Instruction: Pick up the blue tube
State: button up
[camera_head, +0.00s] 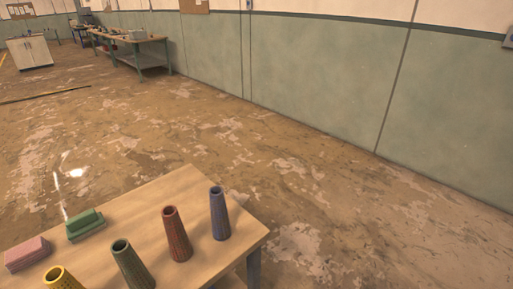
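The blue tube (219,214) stands upright on a wooden table (160,192), near the table's right corner. It is a tapered, hollow tube, narrower at its open top. Nothing touches it. My gripper is not in the head camera view.
A red tube (177,235) stands just left of the blue one, then a green tube (131,265) and a yellow tube (61,279). Green (85,225) and pink (27,254) blocks lie at the left. Open floor (290,160) lies beyond; a workbench (140,50) stands far back by the wall.

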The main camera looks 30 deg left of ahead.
aim_at(221, 231)
jog(key=u, duration=1.65)
